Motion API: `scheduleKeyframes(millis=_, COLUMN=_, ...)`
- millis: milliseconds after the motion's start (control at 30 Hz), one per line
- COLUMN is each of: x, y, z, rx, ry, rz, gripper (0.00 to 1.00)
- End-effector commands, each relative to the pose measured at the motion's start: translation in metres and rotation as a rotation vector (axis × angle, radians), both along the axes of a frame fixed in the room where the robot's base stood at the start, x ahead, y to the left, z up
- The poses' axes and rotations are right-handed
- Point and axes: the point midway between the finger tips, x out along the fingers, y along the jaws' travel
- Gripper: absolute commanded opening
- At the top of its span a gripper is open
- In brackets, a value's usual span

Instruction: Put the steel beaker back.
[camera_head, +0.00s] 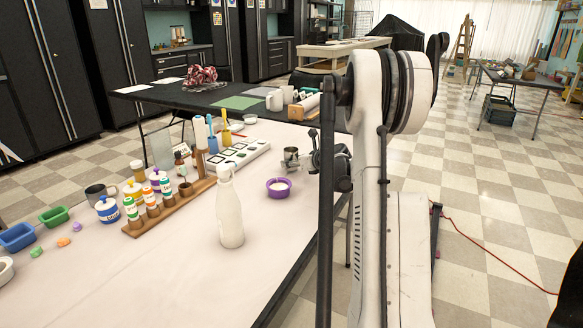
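A small metallic cup, which looks like the steel beaker (291,157), is at the right part of the near white-topped table, just behind the purple bowl. My gripper (308,155) is at its right side, very close to it, reaching in from the right over the table edge. The fingers are small and dark here. I cannot tell whether they touch or grasp the beaker, or whether the beaker rests on the table.
A purple bowl (279,188) and a white bottle (230,215) stand close in front. A wooden rack (170,207) with small bottles, a white mould tray (238,155) and a dark grey mug (97,195) are further left. The table's front middle (160,285) is clear.

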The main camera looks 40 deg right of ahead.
Motion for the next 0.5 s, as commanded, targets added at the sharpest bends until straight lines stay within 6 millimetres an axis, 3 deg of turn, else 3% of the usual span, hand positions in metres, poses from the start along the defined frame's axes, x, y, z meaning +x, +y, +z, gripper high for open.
scheduleKeyframes(millis=67, x=0.0000, y=0.0003, z=-0.0087, rx=0.000, ry=0.000, rz=0.000, gripper=0.07)
scheduleKeyframes(millis=467, x=-0.0001, y=0.0004, z=-0.0120, rx=0.000, ry=0.000, rz=0.000, gripper=0.07)
scheduleKeyframes(millis=500, x=0.0000, y=0.0004, z=-0.0114, rx=0.000, ry=0.000, rz=0.000, gripper=0.41)
